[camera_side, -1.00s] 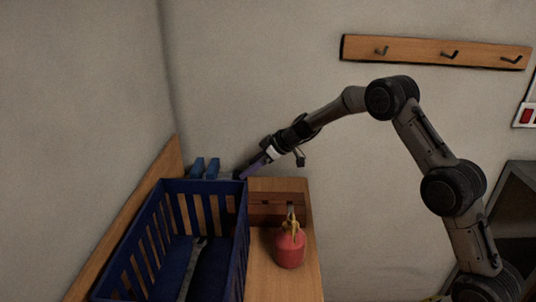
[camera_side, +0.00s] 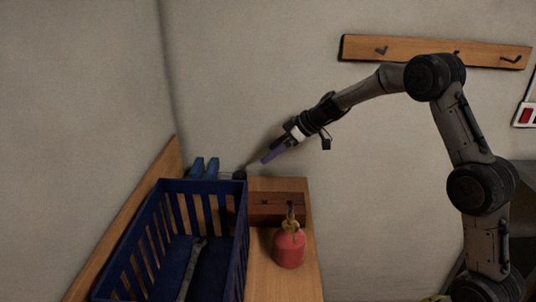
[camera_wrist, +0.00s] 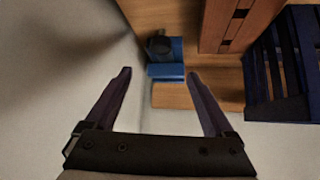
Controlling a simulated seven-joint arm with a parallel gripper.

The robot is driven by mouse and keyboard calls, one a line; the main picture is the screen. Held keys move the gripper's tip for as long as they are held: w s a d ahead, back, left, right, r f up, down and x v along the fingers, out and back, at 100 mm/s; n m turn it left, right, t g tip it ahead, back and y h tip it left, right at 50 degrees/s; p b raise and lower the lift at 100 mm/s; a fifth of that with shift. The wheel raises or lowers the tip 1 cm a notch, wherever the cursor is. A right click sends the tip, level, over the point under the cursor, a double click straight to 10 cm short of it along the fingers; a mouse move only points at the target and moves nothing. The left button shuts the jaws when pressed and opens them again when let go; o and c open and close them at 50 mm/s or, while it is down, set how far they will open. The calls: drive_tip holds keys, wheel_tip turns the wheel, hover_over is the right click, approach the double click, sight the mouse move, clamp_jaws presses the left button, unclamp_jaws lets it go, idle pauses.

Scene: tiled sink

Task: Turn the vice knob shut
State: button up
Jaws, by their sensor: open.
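The blue vice (camera_side: 205,168) sits at the back of the wooden bench, partly hidden behind the blue crate in the side view. A dark round part (camera_side: 240,173), which looks like its knob, shows to its right. In the wrist view the vice (camera_wrist: 168,70) lies beyond and between my fingers, with a dark round part (camera_wrist: 158,45) on it. My gripper (camera_side: 265,160) is open and empty, above and right of the dark part and apart from it. Its two spread purple fingers show in the wrist view (camera_wrist: 158,75). I cannot tell how far the vice is closed.
A blue slatted crate (camera_side: 243,235) holding a grey tool (camera_side: 191,268) stands on the bench at left. A reddish wooden box (camera_side: 270,208) and a red can (camera_side: 290,249) stand to its right. A hook rail (camera_side: 425,52) hangs on the wall. The air right of my gripper is clear.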

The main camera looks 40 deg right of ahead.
drive_tip(key=s+d+r+n+t+h, duration=0.2)
drive_tip(key=d+r+n+t+h, duration=0.1)
drive_tip(key=d+r+n+h, duration=0.6)
wheel_tip(320, 180, up, 8)
drive_tip(key=w+n+t+y, duration=0.1)
drive_tip(key=w+n+t, duration=0.15)
drive_tip(key=n, duration=0.25)
drive_tip(key=n+g+y, duration=0.5)
drive_tip(key=n+y, duration=0.9)
drive_tip(key=n, duration=1.2)
hover_over(243, 173)
drive_tip(key=s+d, duration=0.8)
drive_tip(key=d, duration=0.2)
wheel_tip(243, 173, down, 23)
drive_tip(key=x, duration=1.3)
drive_tip(key=shift+a+r, duration=0.25)
drive_tip(key=shift+r, duration=0.05)
